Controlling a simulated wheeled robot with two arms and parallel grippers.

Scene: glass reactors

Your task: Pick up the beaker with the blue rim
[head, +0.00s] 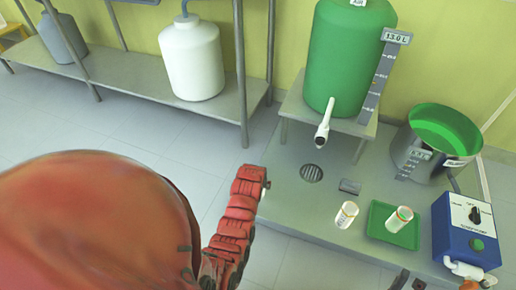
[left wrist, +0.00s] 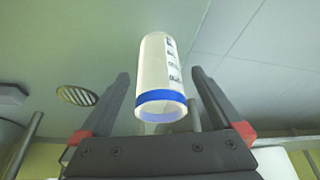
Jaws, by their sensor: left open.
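In the left wrist view, a white beaker with a blue rim (left wrist: 160,97) shows between my left gripper's fingers. My left gripper (left wrist: 162,82) is open, with gaps between both black fingers and the beaker in the picture. No grip on it shows. The beaker's open mouth is toward the camera and black markings run along its side. In the head view, the pale beaker beside the green tray (head: 346,214) stands upright on the bench and appears to be this one; its rim colour is unclear. My left fingers are not clearly visible there.
Behind stand a green tank (head: 345,60) with a tap, a drain (head: 311,173) and a metal pot (head: 420,155).

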